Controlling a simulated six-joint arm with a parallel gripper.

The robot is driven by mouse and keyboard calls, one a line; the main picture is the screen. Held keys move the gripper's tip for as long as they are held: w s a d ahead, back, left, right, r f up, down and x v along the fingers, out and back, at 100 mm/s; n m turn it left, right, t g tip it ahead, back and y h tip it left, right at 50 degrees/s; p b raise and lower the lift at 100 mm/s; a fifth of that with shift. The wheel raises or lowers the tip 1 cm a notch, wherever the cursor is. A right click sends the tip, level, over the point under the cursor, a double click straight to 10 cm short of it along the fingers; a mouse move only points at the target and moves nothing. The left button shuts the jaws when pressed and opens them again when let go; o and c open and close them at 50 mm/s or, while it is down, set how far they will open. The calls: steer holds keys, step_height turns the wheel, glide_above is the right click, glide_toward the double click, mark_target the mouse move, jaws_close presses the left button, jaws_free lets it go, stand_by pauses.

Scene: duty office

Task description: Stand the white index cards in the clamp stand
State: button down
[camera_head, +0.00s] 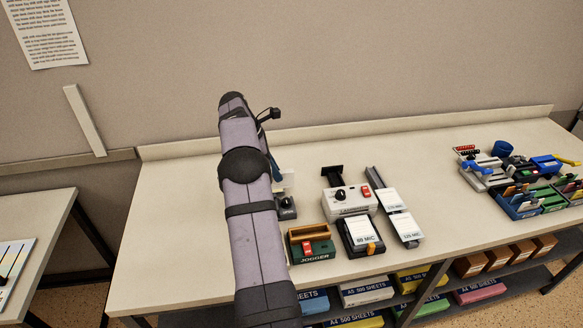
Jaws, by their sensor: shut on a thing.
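My arm rises through the middle of the view and covers part of the bench. My gripper is hidden behind it; only a small black part shows beside the arm's upper end. A small dark grey device with a black knob (287,206) stands just right of the arm, partly covered; it may be the clamp stand, but its label is too small to read. A pale flat piece (284,180) and a bit of blue show just behind it. I cannot tell whether the pale piece is the white index cards, or whether anything touches it.
Right of the arm are a green and wooden JOGGER box (311,244), a black tray labelled 89 MIC (361,237), a white box with a red switch (349,201) and a long grey gauge (405,226). Coloured trays (520,203) fill the right end. Bench between is clear.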

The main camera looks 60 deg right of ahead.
steer(key=w+a+f+p, duration=0.2)
steer(key=w+a+p, duration=0.1)
steer(key=w+p, duration=0.2)
steer(key=shift+w+f, duration=0.2)
steer(key=shift+w, duration=0.65)
steer(key=shift+f, duration=0.2)
steer(key=shift+d+f+b, duration=0.1)
steer(key=shift+f+b, duration=3.75)
steer(key=shift+f, duration=0.95)
steer(key=shift+s+f, duration=0.15)
steer(key=c, duration=1.8)
jaws_free()
steer(key=shift+a, duration=0.2)
steer(key=shift+o, duration=0.7)
steer(key=shift+s+a, duration=0.1)
